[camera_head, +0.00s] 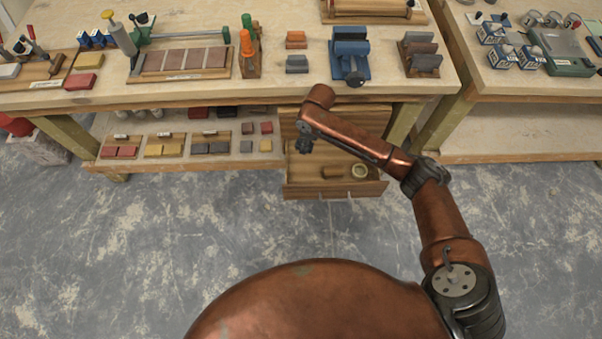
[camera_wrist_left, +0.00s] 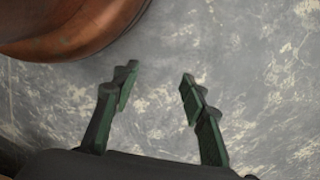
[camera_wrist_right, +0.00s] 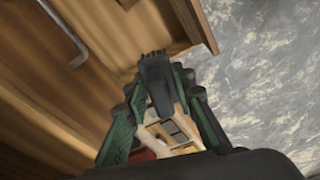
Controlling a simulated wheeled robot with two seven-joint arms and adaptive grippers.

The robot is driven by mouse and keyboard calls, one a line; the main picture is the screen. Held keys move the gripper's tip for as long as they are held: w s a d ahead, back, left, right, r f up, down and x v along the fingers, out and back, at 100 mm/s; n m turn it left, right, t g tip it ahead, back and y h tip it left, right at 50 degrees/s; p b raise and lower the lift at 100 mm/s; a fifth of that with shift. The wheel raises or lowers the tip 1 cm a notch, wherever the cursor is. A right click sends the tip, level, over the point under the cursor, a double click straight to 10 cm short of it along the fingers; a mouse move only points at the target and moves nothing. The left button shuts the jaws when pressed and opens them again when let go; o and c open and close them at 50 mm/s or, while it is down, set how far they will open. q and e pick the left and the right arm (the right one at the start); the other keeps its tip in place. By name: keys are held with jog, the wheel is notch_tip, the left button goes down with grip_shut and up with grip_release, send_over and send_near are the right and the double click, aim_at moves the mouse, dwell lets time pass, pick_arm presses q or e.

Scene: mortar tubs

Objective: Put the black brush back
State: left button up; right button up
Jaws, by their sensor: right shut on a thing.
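The black brush (camera_wrist_right: 160,85) is between the fingers of my right gripper (camera_wrist_right: 160,88), its bristled end pointing to the top of the right wrist view. In the head view my right gripper (camera_head: 304,146) hangs at the left side of the open wooden drawer (camera_head: 335,190), and the brush is too small there to make out clearly. The drawer is pulled out under the bench. My left gripper (camera_wrist_left: 155,90) is open and empty above the bare floor, and it is not visible in the head view.
The drawer holds a brown block (camera_head: 332,172) and a pale ring-shaped roll (camera_head: 360,171). Left of it, a low shelf (camera_head: 205,160) carries boards with coloured blocks. The benchtop above bears a blue vise (camera_head: 350,55) and block racks. The floor in front is clear.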

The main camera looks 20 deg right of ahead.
notch_tip(320, 180, down, 16)
jog(key=n+b, duration=0.3)
jog(key=b, duration=0.5)
send_over(304, 175)
jog(key=shift+g, duration=0.3)
jog(key=f, duration=0.5)
jog(key=shift+s+d, duration=0.15)
jog(key=shift+d, duration=0.05)
pick_arm(q)
notch_tip(304, 175, up, 8)
jog(key=w+d+r, duration=0.1)
jog(key=d, duration=0.1)
pick_arm(e)
jog(key=shift+f, duration=0.45)
notch_tip(304, 175, down, 4)
jog(key=shift+r+b, duration=0.1)
jog(key=shift+b, duration=1.1)
pick_arm(q)
jog(key=w+d+f+t+h, duration=0.1)
jog(key=w+d+f+t, duration=0.1)
jog(key=w+f, duration=0.3)
jog(key=shift+d+f+h, duration=0.4)
jog(key=shift+d, duration=0.15)
